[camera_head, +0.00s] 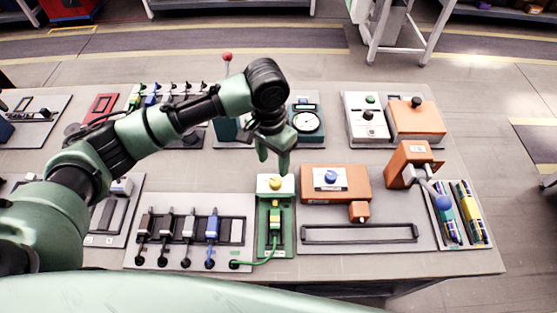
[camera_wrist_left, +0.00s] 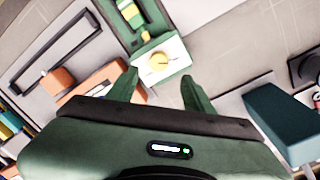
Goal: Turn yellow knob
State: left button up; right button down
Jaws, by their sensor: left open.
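The yellow knob (camera_head: 275,183) sits on a pale panel at the top of a green unit (camera_head: 262,245) on the table. My left gripper (camera_head: 273,169) is open just above and behind the knob, fingers pointing down. In the left wrist view, the knob (camera_wrist_left: 159,62) shows on its white panel beyond and roughly between the two open fingertips (camera_wrist_left: 158,78). The fingers look apart from the knob. My right gripper is not in view.
An orange box with a blue knob (camera_head: 331,178) stands just right of the green unit. Several cable plugs (camera_head: 190,228) stand to its left. A round gauge (camera_head: 307,121) is behind. An orange arm-like device (camera_head: 412,165) is further right.

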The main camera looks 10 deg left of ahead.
aim_at(274, 181)
pick_arm(q)
jog(key=shift+w+f, duration=0.1)
jog(key=shift+f, duration=0.2)
jog(key=f, duration=0.3)
jog(key=s+f+p, duration=0.1)
jog(key=f, duration=0.1)
jog(key=shift+d+f, duration=0.1)
jog(key=shift+f, duration=0.65)
jog(key=shift+w+f, duration=0.1)
jog(key=shift+f, duration=0.1)
jog(key=c, duration=1)
grip_shut()
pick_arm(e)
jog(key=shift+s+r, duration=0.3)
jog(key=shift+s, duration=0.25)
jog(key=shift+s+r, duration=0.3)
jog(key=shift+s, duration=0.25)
